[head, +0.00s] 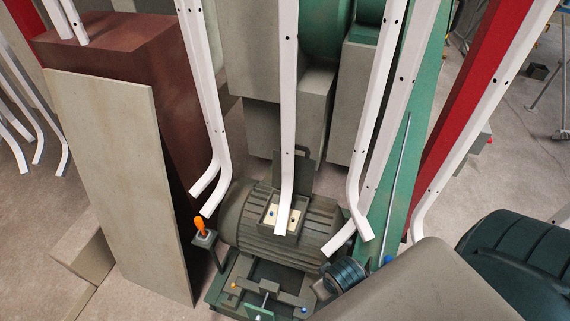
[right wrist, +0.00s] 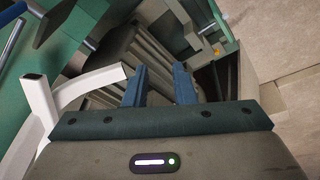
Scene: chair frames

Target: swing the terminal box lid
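The terminal box (head: 268,212) sits on top of a grey ribbed motor (head: 240,218). Its dark lid (head: 279,165) stands up at the box's back edge, so the box is open and pale terminals show inside. A white tube hides part of box and lid. In the right wrist view my right gripper (right wrist: 160,88) has its two blue fingers apart with nothing between them. They point toward the ribbed motor (right wrist: 110,85); I cannot tell whether they touch it. In the head view my right arm covers the lower right and the right fingers are not seen. My left gripper is not in view.
White chair frames (head: 288,90) hang in front of the motor; one (right wrist: 42,110) passes close left of my right gripper. A beige panel (head: 118,170) leans at left. An orange-handled lever (head: 201,227) stands beside the motor. A green beam (head: 400,170) rises at right.

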